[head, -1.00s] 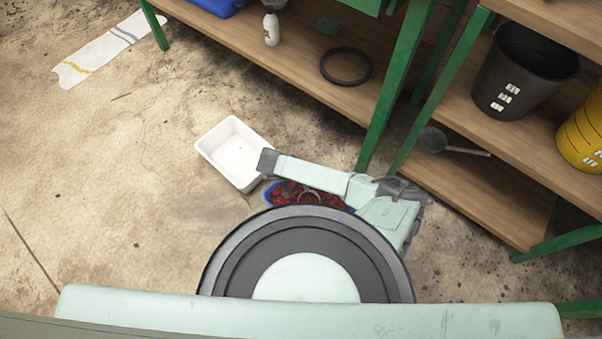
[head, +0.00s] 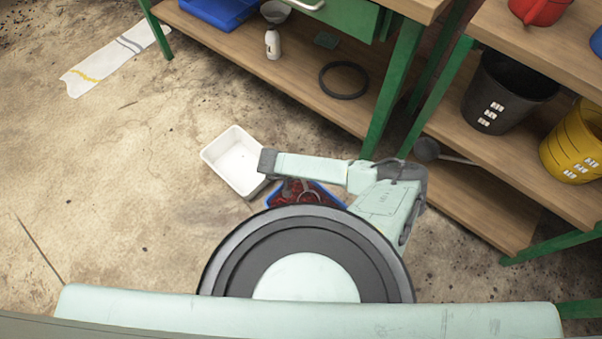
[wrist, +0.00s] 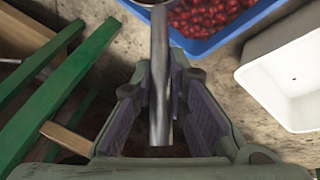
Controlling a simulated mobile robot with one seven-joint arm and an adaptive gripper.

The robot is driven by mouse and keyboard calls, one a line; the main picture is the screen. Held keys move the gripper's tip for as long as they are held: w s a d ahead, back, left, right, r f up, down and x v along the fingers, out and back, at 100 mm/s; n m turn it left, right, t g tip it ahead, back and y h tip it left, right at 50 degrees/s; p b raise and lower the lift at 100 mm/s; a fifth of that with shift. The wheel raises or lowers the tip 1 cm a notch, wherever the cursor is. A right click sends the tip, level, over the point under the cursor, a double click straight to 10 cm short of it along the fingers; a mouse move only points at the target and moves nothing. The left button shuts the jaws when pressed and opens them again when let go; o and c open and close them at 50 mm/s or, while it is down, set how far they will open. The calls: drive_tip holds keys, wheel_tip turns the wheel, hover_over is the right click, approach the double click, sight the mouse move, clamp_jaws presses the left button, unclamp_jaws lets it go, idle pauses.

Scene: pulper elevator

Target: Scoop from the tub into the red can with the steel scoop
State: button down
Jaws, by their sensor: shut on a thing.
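My gripper (wrist: 158,85) is shut on the handle of the steel scoop (wrist: 160,45) in the wrist view. The scoop's bowl is mostly cut off at the top edge, beside the blue tub (wrist: 205,45), which holds many red berries. In the head view the blue tub (head: 331,196) stands on the floor, partly hidden by my arm. A curved grey shape shows over its berries; I cannot tell if it is the scoop. My gripper is hidden there. The red can (head: 540,10) stands on the upper right shelf, cut off by the top edge.
A white basin (head: 211,153) stands on the floor left of the tub. Green-legged shelving (head: 440,90) rises behind and right. It bears a black bucket (head: 505,95), a yellow bucket (head: 575,145) and a grey ladle (head: 427,150). The floor to the left is mostly clear.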

drive_tip(key=shift+r, duration=0.4)
drive_tip(key=shift+w+d+f+g, duration=0.2)
drive_tip(key=shift+w+f+g, duration=0.1)
drive_tip(key=shift+w+g, duration=0.2)
drive_tip(key=w+g+b, duration=0.1)
drive_tip(key=g+b, duration=0.1)
drive_tip(key=b, duration=0.1)
drive_tip(key=w+f+g+y+b, duration=0.1)
drive_tip(key=b, duration=0.2)
drive_tip(key=w+f+g+b, duration=0.1)
drive_tip(key=g+b, duration=0.1)
drive_tip(key=b, duration=0.1)
drive_tip(key=shift+w+d+f+n+g+y+b, duration=0.2)
drive_tip(key=shift+d+f+n+g+y+b, duration=0.1)
drive_tip(key=shift+n+b, duration=0.1)
drive_tip(key=g+b, duration=0.1)
drive_tip(key=b, duration=0.2)
drive_tip(key=shift+w+d+r+g+b, duration=0.1)
drive_tip(key=shift+w+r+g+b, duration=0.15)
drive_tip(key=shift+r+g+b, duration=0.15)
